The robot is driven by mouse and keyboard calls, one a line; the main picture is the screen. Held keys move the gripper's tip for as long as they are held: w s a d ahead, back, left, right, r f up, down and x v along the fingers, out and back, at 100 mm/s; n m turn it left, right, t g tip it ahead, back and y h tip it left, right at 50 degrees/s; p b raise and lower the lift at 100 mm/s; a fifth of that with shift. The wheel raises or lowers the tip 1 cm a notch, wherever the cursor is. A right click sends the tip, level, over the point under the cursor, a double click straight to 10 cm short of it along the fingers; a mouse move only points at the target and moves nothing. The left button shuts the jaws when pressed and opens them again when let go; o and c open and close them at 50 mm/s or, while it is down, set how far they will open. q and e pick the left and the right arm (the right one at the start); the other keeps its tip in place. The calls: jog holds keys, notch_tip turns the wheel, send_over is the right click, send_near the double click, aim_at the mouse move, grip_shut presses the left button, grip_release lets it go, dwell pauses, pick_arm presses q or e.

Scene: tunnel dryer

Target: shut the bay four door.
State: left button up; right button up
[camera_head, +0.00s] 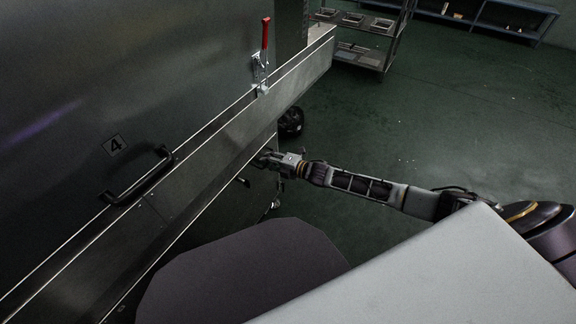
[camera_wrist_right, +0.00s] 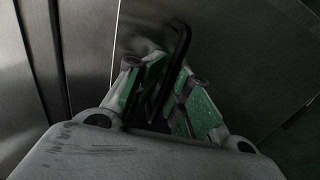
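My right gripper (camera_head: 268,158) is beyond and below the long metal ledge in front of that panel. In the right wrist view its green-padded fingers (camera_wrist_right: 166,88) are drawn together around a black bar handle (camera_wrist_right: 182,38) on a metal panel (camera_wrist_right: 235,60). Which door this handle belongs to is unclear. My left gripper is out of view.
The long metal ledge (camera_head: 215,150) runs diagonally across the head view. A red-handled clamp (camera_head: 264,55) stands at its far part. A small black handle (camera_head: 243,182) shows below it. A shelf rack (camera_head: 370,30) stands at the back; green floor (camera_head: 450,120) on the right is clear.

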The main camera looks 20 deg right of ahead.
jog(key=v, duration=1.1)
jog(key=shift+s+d, duration=0.25)
dwell(0.4)
jog(key=shift+f, duration=0.1)
dwell(0.6)
